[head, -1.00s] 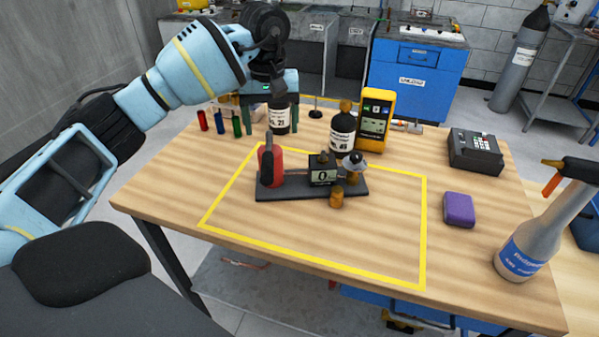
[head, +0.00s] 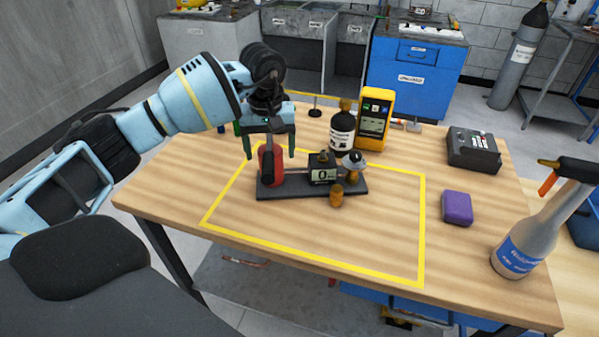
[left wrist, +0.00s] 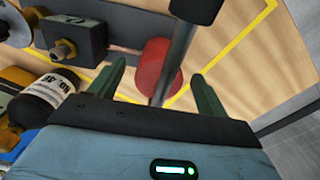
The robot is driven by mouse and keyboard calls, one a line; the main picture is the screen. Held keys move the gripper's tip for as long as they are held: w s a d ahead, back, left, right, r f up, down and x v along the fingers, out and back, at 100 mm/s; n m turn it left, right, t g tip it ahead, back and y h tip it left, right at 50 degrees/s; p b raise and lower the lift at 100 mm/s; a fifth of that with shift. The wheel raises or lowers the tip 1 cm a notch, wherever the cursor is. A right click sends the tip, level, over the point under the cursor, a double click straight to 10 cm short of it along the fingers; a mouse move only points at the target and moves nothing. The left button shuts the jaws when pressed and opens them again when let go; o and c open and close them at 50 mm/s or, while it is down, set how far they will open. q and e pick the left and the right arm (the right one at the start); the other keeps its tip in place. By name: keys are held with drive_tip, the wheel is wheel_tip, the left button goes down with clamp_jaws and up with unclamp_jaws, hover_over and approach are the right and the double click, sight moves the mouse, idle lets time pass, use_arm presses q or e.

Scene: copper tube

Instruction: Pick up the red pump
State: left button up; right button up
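The red pump (head: 277,165) stands upright at the left end of a dark base plate (head: 300,189), inside the yellow taped outline. A black lever runs up its front. In the left wrist view the red pump (left wrist: 158,66) shows as a red cylinder between and beyond the two fingers. My left gripper (head: 269,157) is open, with its green fingers pointing down just above and behind the pump. In the left wrist view the gripper (left wrist: 160,75) is empty, its fingers apart on either side of the pump. My right gripper is not in view.
On the plate are a small gauge (head: 322,170) and brass fittings (head: 336,195). Behind stand a dark bottle (head: 342,131) and a yellow meter (head: 375,120). A purple block (head: 457,207) and a spray bottle (head: 535,235) are at right. The front of the taped area is clear.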

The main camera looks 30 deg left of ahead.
use_arm(q)
clamp_jaws()
drive_tip(key=shift+w+r, duration=0.15)
drive_tip(key=shift+r, duration=0.1)
drive_tip(key=shift+r, duration=0.1)
